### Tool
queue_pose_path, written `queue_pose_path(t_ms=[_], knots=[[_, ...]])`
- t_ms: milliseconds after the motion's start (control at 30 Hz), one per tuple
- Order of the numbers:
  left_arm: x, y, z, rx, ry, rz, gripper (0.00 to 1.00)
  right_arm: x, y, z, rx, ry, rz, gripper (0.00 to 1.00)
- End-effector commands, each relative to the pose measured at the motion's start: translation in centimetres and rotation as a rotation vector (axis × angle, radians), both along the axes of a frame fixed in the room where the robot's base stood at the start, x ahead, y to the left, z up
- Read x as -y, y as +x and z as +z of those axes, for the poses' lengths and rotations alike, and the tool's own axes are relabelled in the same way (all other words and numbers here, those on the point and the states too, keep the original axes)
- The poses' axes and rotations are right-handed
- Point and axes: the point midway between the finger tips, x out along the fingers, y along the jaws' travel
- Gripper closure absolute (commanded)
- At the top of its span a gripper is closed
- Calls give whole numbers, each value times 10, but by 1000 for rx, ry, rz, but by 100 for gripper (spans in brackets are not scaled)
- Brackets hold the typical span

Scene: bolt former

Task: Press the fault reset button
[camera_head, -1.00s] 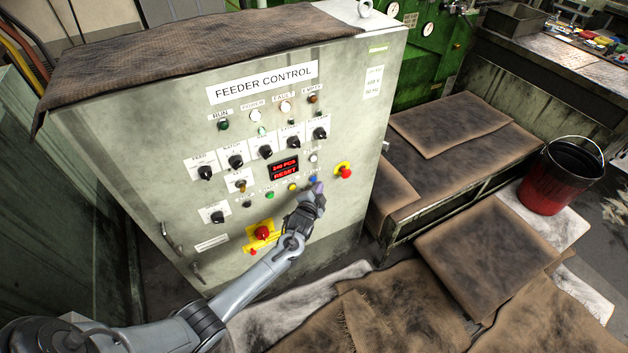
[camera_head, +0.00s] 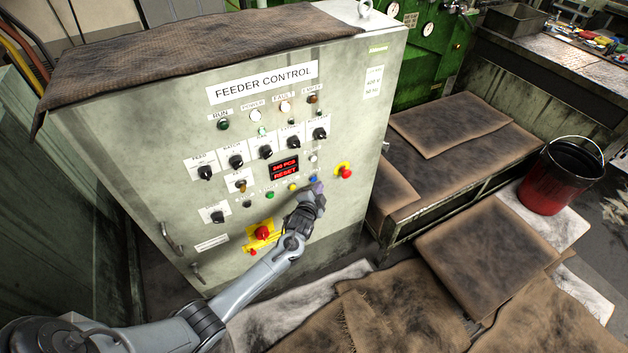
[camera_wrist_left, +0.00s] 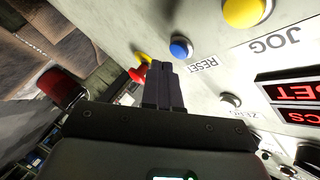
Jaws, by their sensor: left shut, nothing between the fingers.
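The feeder control cabinet (camera_head: 150,130) has a front panel with a blue button (camera_head: 313,179) low on its right part. In the left wrist view the blue button (camera_wrist_left: 181,47) has a grey ring and a RESET label (camera_wrist_left: 201,64) beside it. My left gripper (camera_head: 318,188) is shut and empty, its tips close to the blue button. In the left wrist view its closed fingers (camera_wrist_left: 160,68) end just beside and below the button; I cannot tell whether they touch the panel, but the button's face is uncovered. My right gripper is not in view.
A yellow button (camera_head: 293,187) and a green button (camera_head: 270,195) sit left of the blue one. A red emergency button (camera_head: 345,172) is to its right, and a red rotary switch (camera_head: 262,233) lower left. The red display (camera_head: 285,168) shows RESET.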

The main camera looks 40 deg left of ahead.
Motion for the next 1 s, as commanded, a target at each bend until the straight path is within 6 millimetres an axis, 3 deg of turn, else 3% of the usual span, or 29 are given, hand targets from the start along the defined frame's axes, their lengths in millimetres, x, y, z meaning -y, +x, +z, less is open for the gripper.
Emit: queue_pose_path(t_ms=[1000], knots=[[-9, 4, 0, 0, 0, 0, 100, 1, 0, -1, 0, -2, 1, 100]])
